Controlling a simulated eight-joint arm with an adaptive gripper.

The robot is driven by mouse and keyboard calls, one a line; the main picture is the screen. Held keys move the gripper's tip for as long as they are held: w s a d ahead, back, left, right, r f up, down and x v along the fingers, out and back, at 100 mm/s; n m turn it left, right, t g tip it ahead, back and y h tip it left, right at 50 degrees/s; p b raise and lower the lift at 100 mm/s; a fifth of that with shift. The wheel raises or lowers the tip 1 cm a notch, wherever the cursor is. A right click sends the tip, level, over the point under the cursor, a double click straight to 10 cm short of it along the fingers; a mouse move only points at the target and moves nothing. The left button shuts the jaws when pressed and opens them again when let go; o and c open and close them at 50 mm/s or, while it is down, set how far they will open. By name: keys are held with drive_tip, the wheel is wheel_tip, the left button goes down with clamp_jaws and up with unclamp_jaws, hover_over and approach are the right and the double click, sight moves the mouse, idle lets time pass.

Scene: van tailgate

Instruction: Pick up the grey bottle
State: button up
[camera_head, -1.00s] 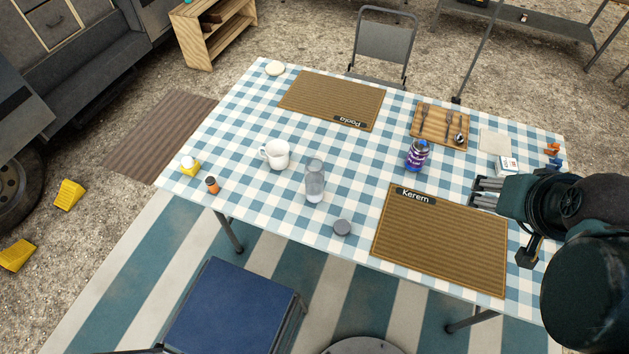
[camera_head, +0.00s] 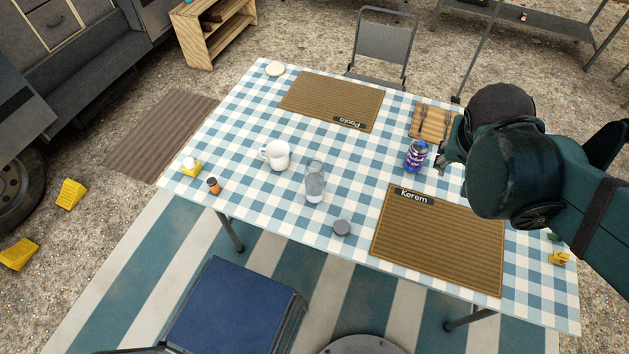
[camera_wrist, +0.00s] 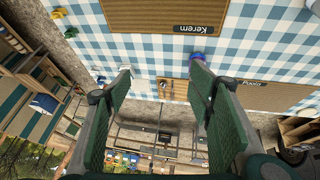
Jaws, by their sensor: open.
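The grey bottle (camera_head: 314,184) stands upright on the checked table (camera_head: 250,215) near its middle, translucent grey with a paler base. It is not seen in the wrist view. My gripper (camera_wrist: 161,66) is open and empty in the wrist view, its two fingers wide apart. In the head view, my gripper (camera_head: 448,158) is partly hidden by my own wrist. It is above the right part of the table, well to the right of the bottle and just right of a purple jar.
The purple jar (camera_head: 415,156) stands between my gripper and the bottle. A white mug (camera_head: 276,155) is left of the bottle; a grey disc (camera_head: 342,228) lies in front. The Kerem mat (camera_head: 440,245), Paola mat (camera_head: 330,98) and wooden cutlery tray (camera_head: 429,123) lie flat.

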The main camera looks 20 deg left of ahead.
drive_tip(key=w+a+f+m+h+p, duration=0.1)
drive_tip(key=w+a+h, duration=0.1)
drive_tip(key=w+a, duration=0.3)
drive_tip(key=w+a+f+h+p, duration=0.1)
drive_tip(key=w+a+f, duration=0.1)
drive_tip(key=a, duration=0.6)
drive_tip(key=m+t+h, duration=0.3)
drive_tip(key=m+t, duration=0.1)
hover_over(307, 183)
drive_tip(key=w+d, duration=0.5)
drive_tip(key=w, duration=0.2)
wheel_tip(307, 183, down, 8)
drive_tip(key=shift+m+t+y, duration=0.4)
drive_tip(key=shift+m+t, duration=0.2)
drive_tip(key=shift+t, duration=0.3)
drive_tip(key=s+a+f+b, duration=0.1)
drive_tip(key=s+a+f, duration=0.1)
drive_tip(key=s+f, duration=0.1)
drive_tip(key=s+a+f+b, duration=0.1)
drive_tip(key=s+a+f, duration=0.2)
drive_tip(key=s, duration=0.1)
drive_tip(key=s+a+f+b, duration=0.2)
drive_tip(key=s+f, duration=0.1)
drive_tip(key=shift+s+a, duration=0.3)
drive_tip(key=shift+s, duration=0.05)
drive_tip(key=shift+w, duration=0.1)
drive_tip(key=shift+b+x, duration=0.4)
drive_tip(key=shift+x, duration=0.85)
